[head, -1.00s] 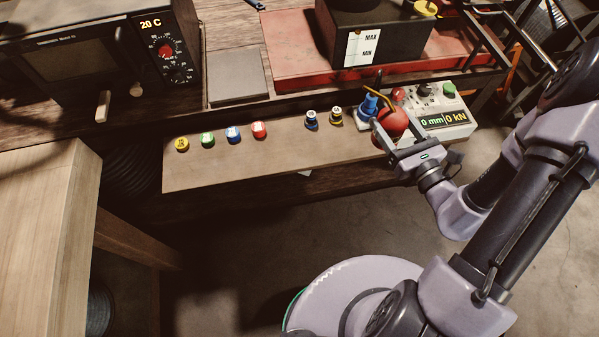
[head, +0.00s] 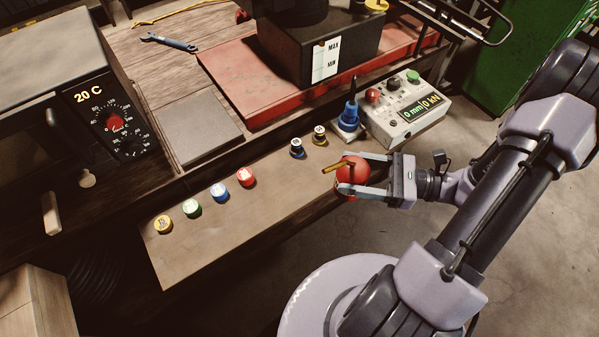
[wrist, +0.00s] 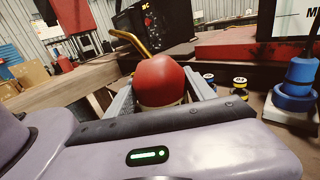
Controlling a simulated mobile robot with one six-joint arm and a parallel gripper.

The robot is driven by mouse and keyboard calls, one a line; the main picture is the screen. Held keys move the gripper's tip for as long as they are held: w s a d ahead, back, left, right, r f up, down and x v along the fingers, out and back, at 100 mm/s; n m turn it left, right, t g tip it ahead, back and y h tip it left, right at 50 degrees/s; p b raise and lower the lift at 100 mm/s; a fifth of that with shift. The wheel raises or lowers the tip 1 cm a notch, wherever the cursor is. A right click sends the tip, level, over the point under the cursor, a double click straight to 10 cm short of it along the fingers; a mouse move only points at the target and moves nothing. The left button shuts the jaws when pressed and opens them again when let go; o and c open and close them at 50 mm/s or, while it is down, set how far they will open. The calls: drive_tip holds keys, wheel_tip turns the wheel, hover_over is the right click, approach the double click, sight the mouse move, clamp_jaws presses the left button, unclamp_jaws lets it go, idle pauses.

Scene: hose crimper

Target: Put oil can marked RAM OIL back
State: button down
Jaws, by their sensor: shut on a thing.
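My gripper (head: 366,176) is shut on a red oil can (head: 353,173) with a rounded body and a thin brass spout pointing left. The can is held at the front edge of the wooden shelf, near its right part; I cannot tell how far above the shelf it is. In the wrist view the red can (wrist: 160,82) sits between the fingers, roughly upright, with its spout (wrist: 130,40) to the upper left. No RAM OIL marking is readable. A blue can (head: 349,116) with a dark nozzle stands on a pale pad by the control box.
Several coloured caps (head: 219,191) and two small blue and yellow pieces (head: 297,149) stand on the shelf. A grey plate (head: 198,128), an oven (head: 105,115) and a red tray (head: 235,85) lie behind.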

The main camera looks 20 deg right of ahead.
drive_tip(key=w+a+f+b, duration=0.1)
drive_tip(key=w+a, duration=0.1)
drive_tip(key=w+a+f+b, duration=0.2)
drive_tip(key=a, duration=0.1)
drive_tip(key=w+a+f+b, duration=0.1)
drive_tip(key=w+a+f, duration=0.1)
drive_tip(key=shift+w+a, duration=0.3)
drive_tip(key=shift+r, duration=0.25)
drive_tip(key=shift+f, duration=0.1)
drive_tip(key=shift+c, duration=1.8)
unclamp_jaws()
